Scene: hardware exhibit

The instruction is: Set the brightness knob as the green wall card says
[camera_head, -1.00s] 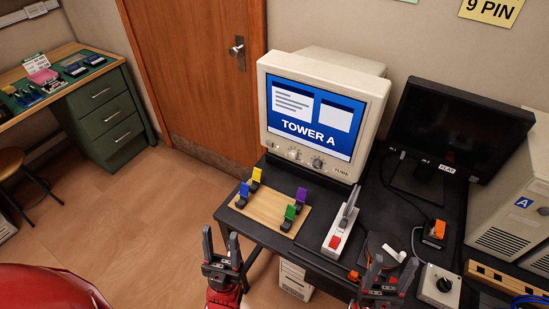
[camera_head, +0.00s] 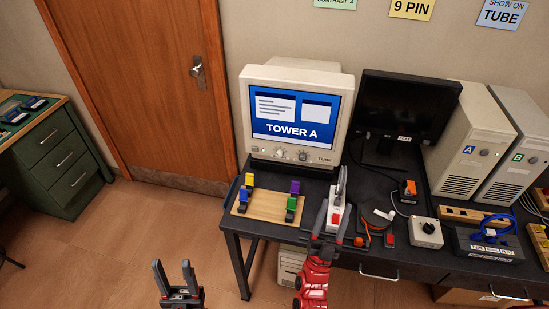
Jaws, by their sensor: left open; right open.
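The green wall card (camera_head: 335,4) is cut off by the top edge; only a line reading "CONTRAST 4" shows. The beige tube monitor (camera_head: 290,115) shows "TOWER A" on a blue screen. Two small knobs, a left one (camera_head: 279,153) and a right one (camera_head: 303,156), sit under its screen; their labels are too small to read, so I cannot tell which is brightness. My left gripper (camera_head: 173,268) is open and empty over the floor, left of the desk. My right gripper (camera_head: 331,218) is open at the desk's front edge, overlapping the white switch box, below and right of the knobs.
A wooden board (camera_head: 264,205) with coloured clips lies before the monitor. The white lever switch box (camera_head: 337,213), an orange-and-black coil (camera_head: 375,222) and a grey box with a black knob (camera_head: 426,232) stand to its right. Towers A (camera_head: 468,150) and B (camera_head: 517,158) stand farther right.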

